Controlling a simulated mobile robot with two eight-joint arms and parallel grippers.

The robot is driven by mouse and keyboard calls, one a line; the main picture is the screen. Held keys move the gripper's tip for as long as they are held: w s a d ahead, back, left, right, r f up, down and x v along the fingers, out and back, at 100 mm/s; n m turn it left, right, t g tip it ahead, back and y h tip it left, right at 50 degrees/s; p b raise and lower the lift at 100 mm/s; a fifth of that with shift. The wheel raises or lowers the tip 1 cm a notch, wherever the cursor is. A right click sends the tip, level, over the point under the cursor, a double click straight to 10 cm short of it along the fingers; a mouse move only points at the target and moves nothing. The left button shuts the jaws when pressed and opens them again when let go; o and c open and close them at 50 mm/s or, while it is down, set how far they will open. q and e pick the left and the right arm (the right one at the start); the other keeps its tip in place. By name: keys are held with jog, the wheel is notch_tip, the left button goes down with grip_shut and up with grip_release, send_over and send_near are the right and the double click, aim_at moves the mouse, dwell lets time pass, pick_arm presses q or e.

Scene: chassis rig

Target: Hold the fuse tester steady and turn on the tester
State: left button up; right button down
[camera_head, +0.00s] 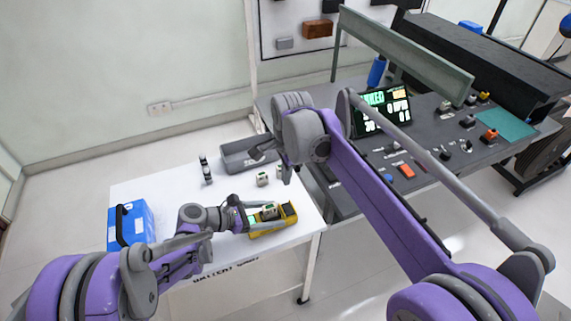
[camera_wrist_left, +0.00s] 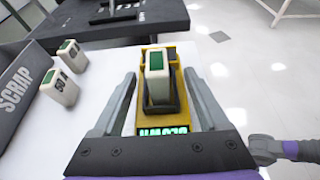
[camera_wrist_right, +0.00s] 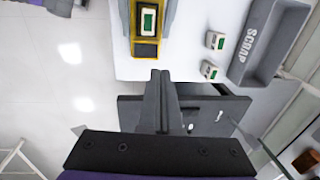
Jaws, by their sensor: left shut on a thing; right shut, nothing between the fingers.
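The yellow fuse tester (camera_head: 288,214) stands at the front right corner of the white table, with a white fuse with a green label (camera_wrist_left: 157,80) in its holder. Its lit green display (camera_wrist_left: 162,133) appears to read BLOWN, upside down in the left wrist view. My left gripper (camera_wrist_left: 160,88) has one finger along each side of the tester and is shut on it. My right gripper (camera_wrist_right: 155,74) is shut and empty. In the right wrist view its tips point toward the tester (camera_wrist_right: 146,49), with a gap between them.
A grey SCRAP bin (camera_head: 240,160) stands at the back of the white table (camera_head: 150,185). Two loose fuses (camera_wrist_left: 68,56) stand near it. A blue box (camera_head: 130,224) is at the left. A dark bench (camera_head: 420,150) with several devices lies to the right.

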jog(key=shift+w+a+r, duration=0.1)
jog(key=shift+w+r, duration=0.05)
jog(key=shift+r, duration=0.9)
jog(key=shift+w+r, duration=0.1)
jog(key=shift+r, duration=0.9)
pick_arm(q)
jog(key=o, duration=1.4)
jog(key=shift+a, duration=0.1)
